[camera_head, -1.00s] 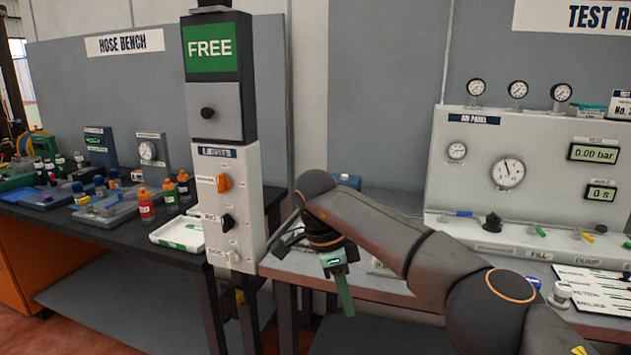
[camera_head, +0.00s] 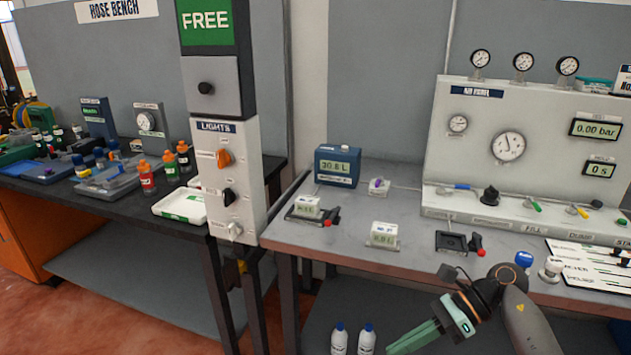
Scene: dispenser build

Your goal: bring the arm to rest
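My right arm comes in from the lower right. Its gripper (camera_head: 402,345), with green fingers, hangs in front of the test table's front edge, pointing down and to the left. The fingers lie close together in this view and reach nearly to the bottom of the picture, so I cannot tell whether they are open or shut. I see nothing held between them. My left gripper is not in view.
The grey test table (camera_head: 330,231) carries a blue-topped 30.6 L unit (camera_head: 338,166), small display boxes and the air panel (camera_head: 470,150). Two white bottles (camera_head: 366,340) stand below, left of my gripper. The lights post (camera_head: 232,180) stands left of the table.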

